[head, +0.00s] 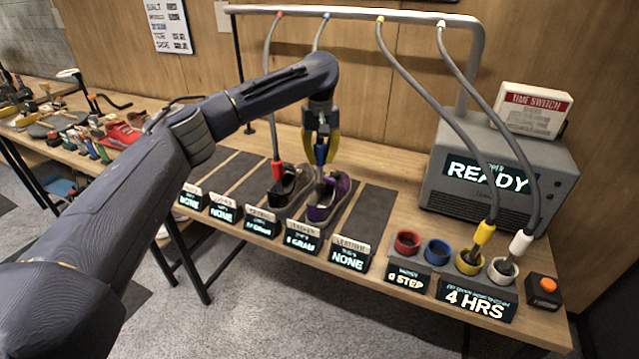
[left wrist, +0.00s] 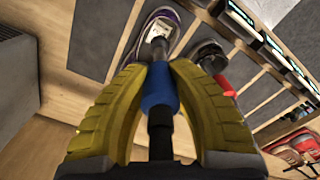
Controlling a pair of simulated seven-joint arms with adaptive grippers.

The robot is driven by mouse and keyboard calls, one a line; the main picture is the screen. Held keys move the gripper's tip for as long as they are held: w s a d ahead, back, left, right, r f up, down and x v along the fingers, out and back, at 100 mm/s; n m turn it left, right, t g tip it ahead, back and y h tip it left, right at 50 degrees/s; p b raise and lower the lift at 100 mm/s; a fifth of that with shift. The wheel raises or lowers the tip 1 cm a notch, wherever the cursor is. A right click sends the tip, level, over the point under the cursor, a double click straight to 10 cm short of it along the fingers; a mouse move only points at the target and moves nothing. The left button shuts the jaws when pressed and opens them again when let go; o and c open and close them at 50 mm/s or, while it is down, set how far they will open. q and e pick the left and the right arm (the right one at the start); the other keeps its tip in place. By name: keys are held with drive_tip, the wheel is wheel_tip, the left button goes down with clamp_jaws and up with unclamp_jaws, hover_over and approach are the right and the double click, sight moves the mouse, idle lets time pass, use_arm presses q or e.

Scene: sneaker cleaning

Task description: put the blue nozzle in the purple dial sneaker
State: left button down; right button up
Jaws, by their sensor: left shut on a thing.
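My left gripper (head: 321,150) is shut on the blue nozzle (head: 321,154), its yellow fingers on both sides of it. The nozzle also shows between the fingers in the left wrist view (left wrist: 158,88). Its grey tip points down at the opening of the purple sneaker (head: 327,201), which sits on a dark mat strip. In the left wrist view the tip overlaps the opening of the purple sneaker (left wrist: 170,20); how deep it reaches is hidden. My right gripper is in neither view.
A black sneaker (head: 289,186) with the red nozzle (head: 277,172) at it stands just left of the purple one. Yellow (head: 483,233) and white (head: 521,243) nozzles stand in their cups at right. A grey machine (head: 500,175) reads READY. The mat strip right of the purple sneaker is empty.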

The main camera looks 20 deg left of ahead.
sight(320, 143)
use_arm(q)
drive_tip(key=shift+f, duration=4.5)
drive_tip(key=c, duration=1.3)
unclamp_jaws()
drive_tip(key=shift+f, duration=0.1)
wheel_tip(320, 143, up, 12)
drive_tip(key=shift+r, duration=0.1)
